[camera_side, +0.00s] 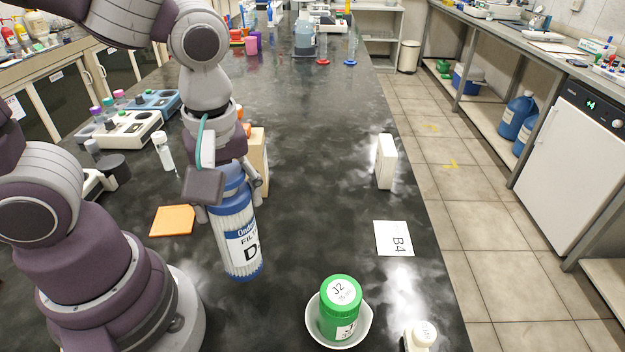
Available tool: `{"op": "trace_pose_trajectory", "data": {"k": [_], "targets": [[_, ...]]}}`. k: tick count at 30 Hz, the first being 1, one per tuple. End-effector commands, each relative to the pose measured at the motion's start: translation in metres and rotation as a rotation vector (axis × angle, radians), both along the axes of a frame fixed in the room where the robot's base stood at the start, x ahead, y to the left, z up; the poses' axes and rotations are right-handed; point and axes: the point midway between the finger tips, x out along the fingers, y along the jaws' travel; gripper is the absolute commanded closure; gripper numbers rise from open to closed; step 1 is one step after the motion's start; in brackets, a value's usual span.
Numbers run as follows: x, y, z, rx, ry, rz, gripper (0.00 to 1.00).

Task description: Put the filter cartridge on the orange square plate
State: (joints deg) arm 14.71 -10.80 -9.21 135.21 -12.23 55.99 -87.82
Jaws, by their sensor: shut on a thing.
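The filter cartridge (238,240) is a white ribbed cylinder with blue ends and a printed label. It stands slightly tilted in the picture, to the right of the orange square plate (172,221). My gripper (230,190) is shut on the cartridge's blue upper end. I cannot tell whether the cartridge's bottom touches the bench or hangs just above it. The orange plate lies flat on the dark bench, with nothing on it.
A green jar (341,302) sits in a white dish (312,322) in front. A white card marked B4 (393,239) and an upright white block (386,162) are to the right. A beige box (258,158) stands behind my gripper. A small vial (163,152) stands behind the plate.

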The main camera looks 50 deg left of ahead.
Motion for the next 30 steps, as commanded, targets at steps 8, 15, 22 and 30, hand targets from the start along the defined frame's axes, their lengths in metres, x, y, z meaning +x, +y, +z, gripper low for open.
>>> {"op": "trace_pose_trajectory", "data": {"k": [8,15,22,30], "targets": [[0.017,0.062,0.013,-0.005,-0.001,0.344,0.86],[-0.003,0.164,0.029,-0.004,-0.001,0.830,0.86],[-0.034,0.207,0.033,0.000,0.003,1.051,0.86],[-0.036,0.208,-0.018,-0.003,0.009,1.064,0.86]]}}
